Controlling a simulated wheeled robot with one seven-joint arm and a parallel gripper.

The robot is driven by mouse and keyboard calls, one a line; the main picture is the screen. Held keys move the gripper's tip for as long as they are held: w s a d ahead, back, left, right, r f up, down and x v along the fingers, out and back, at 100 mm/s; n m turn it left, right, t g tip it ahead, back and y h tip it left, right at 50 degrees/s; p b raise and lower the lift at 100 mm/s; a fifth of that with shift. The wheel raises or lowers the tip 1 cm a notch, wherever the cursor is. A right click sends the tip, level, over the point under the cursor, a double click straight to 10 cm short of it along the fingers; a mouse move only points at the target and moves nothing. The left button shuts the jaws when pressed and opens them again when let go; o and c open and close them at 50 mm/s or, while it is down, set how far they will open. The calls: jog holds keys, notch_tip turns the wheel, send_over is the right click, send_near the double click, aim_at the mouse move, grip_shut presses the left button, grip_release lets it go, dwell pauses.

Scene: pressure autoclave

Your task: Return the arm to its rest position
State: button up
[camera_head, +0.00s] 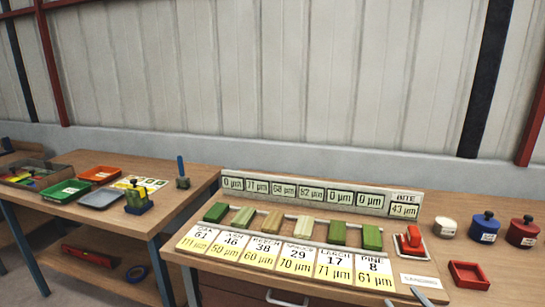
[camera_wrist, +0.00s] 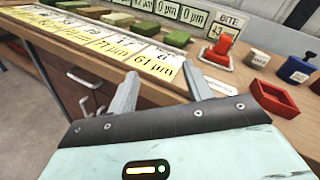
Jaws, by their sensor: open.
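My gripper (camera_wrist: 160,90) shows in the wrist view with its two grey fingers apart and nothing between them. It is in front of and above the front edge of the right wooden bench (camera_wrist: 150,89), near the last card of the row. The rest of my arm is not visible.
The right bench carries wood blocks (camera_head: 272,219), number cards (camera_head: 290,257), a display board (camera_head: 300,192), a red switch (camera_head: 411,240), a red tray (camera_head: 468,275) and lidded pots (camera_head: 484,227). A left bench (camera_head: 150,165) holds trays. A drawer handle (camera_head: 287,299) sticks out below.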

jog(key=s+a+f+n+g+y, duration=0.15)
jog(key=a+n+g, duration=0.45)
jog(key=n, duration=0.6)
jog(key=s+a+r+n+g+y, duration=0.1)
jog(key=s+a+n+g+y, duration=0.2)
jog(key=a+n+g, duration=0.55)
jog(key=s+a+r+n+g+h, duration=0.1)
jog(key=s+r+n+h, duration=0.5)
jog(key=s+r+n, duration=1.1)
jog(key=shift+a+r+g, duration=0.3)
jog(key=shift+g, duration=0.45)
